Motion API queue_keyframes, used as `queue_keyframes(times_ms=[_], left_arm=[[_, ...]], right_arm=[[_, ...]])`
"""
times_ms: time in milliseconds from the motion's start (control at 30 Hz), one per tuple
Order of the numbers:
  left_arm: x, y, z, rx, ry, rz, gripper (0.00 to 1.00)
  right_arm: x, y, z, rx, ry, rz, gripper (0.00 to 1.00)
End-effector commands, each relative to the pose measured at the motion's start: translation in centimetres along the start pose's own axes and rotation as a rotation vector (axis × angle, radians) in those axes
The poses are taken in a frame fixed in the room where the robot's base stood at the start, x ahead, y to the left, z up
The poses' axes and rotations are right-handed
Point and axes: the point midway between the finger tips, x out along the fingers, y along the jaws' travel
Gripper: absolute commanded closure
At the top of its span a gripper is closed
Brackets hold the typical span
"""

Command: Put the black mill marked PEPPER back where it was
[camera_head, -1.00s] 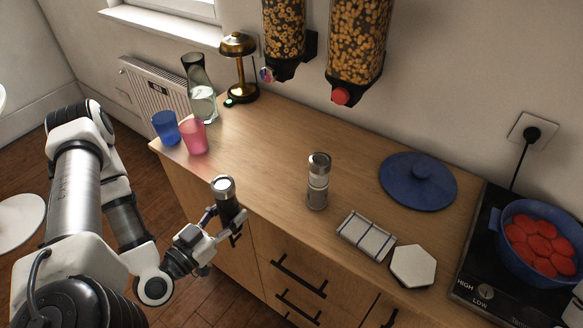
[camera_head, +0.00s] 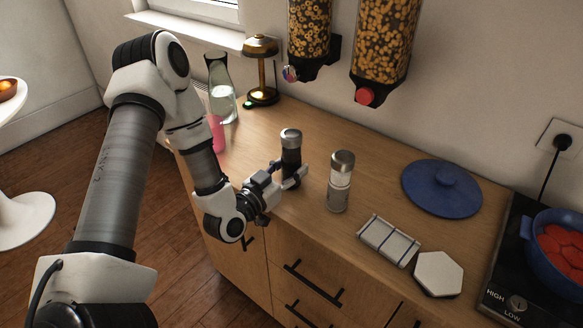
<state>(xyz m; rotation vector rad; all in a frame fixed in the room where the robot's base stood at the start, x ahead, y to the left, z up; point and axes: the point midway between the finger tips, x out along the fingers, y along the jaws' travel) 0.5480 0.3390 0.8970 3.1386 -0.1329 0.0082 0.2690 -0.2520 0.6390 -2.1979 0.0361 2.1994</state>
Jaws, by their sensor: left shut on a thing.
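The black mill (camera_head: 291,152) with a silver cap is upright over the wooden counter, near its front edge. My left gripper (camera_head: 290,178) is shut around the lower part of the mill. I cannot tell whether the mill's base touches the counter, and no PEPPER marking is readable. A second mill (camera_head: 340,183), clear and grey with a silver cap, stands on the counter just right of the black one, a small gap apart. My right gripper is not in view.
A folded striped cloth (camera_head: 389,240) and a white hexagonal tile (camera_head: 438,273) lie to the right. A blue lid (camera_head: 441,188) is behind them. A pink cup (camera_head: 217,134), a carafe (camera_head: 221,92) and a brass lamp (camera_head: 262,70) stand at the left. Cereal dispensers (camera_head: 384,45) hang above.

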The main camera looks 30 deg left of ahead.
Motion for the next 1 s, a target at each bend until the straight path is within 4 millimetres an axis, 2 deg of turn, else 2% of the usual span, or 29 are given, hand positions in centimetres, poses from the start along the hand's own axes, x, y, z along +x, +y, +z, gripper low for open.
queue_keyframes(times_ms=[33, 100, 367, 400, 433, 467, 800, 867, 1000], left_arm=[[0.7, 0.1, -0.1, 0.002, 0.002, 0.002, 1.00], [0.5, 0.0, 0.1, -0.001, -0.001, 0.000, 1.00], [0.4, 0.0, 0.5, -0.002, 0.000, 0.000, 1.00], [0.4, 0.0, 0.5, -0.002, -0.001, 0.000, 0.42], [0.4, 0.0, 0.4, -0.002, -0.001, 0.000, 0.32], [0.4, 0.0, 0.4, -0.002, -0.001, 0.000, 0.28], [0.3, 0.0, 0.0, -0.002, -0.001, -0.001, 0.28], [-0.3, -0.1, 0.3, -0.004, -0.003, -0.003, 0.28], [-3.1, -0.2, 0.3, -0.009, -0.005, -0.006, 0.28]], right_arm=[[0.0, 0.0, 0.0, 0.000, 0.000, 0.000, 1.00], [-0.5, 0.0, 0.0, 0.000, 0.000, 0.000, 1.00], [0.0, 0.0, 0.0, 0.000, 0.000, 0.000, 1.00], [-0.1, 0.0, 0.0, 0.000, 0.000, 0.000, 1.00], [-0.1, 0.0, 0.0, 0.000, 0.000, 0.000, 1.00], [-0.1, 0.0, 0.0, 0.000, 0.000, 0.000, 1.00], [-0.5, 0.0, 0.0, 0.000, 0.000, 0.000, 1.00], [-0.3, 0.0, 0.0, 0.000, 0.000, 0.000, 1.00], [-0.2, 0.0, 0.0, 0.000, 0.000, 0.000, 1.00]])
